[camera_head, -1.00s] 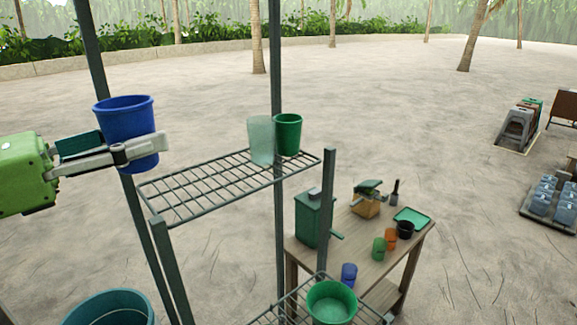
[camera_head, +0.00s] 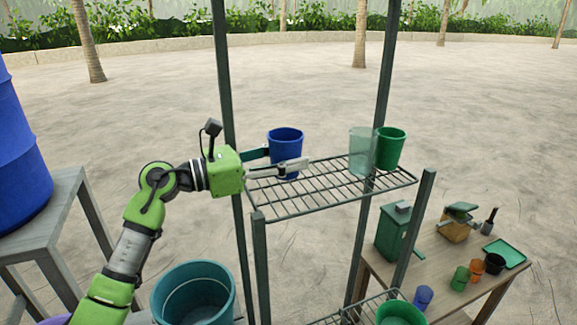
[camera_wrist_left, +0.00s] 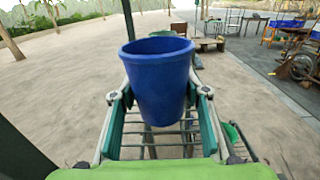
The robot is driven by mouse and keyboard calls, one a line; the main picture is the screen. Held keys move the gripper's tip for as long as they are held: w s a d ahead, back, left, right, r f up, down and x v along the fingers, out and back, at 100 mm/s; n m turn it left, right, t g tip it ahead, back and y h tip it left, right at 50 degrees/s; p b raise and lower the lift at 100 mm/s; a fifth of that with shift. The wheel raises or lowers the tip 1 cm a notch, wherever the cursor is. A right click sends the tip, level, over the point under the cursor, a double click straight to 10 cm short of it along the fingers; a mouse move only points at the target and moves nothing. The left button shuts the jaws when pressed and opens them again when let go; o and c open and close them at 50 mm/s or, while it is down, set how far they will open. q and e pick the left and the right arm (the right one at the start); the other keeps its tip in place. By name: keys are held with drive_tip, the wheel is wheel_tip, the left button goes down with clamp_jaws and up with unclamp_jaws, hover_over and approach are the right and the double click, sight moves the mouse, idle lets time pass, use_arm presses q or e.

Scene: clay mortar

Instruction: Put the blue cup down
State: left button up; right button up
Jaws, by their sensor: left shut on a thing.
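The blue cup (camera_head: 285,146) is upright at the left end of the upper wire shelf (camera_head: 325,190). My left gripper (camera_head: 287,163) is shut around the cup, one finger on each side. In the left wrist view the cup (camera_wrist_left: 158,85) sits between the two fingers, with the shelf wires beneath it. I cannot tell whether its base touches the wires. My right gripper does not show.
A clear cup (camera_head: 361,151) and a green cup (camera_head: 391,148) stand at the shelf's right end. Dark posts (camera_head: 228,90) rise around the rack. The shelf's middle is free. A teal bucket (camera_head: 193,293) is below, and a wooden table (camera_head: 440,275) with small cups is at right.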

use_arm(q)
wheel_tip(320, 180, down, 2)
drive_tip(key=shift+w+d+f+p, duration=0.1)
drive_tip(key=shift+f+p, duration=0.1)
drive_tip(key=shift+p, duration=0.55)
drive_tip(key=shift+f, duration=0.4)
drive_tip(key=shift+f, duration=0.2)
drive_tip(key=o, duration=1.1)
drive_tip(key=shift+r, duration=0.2)
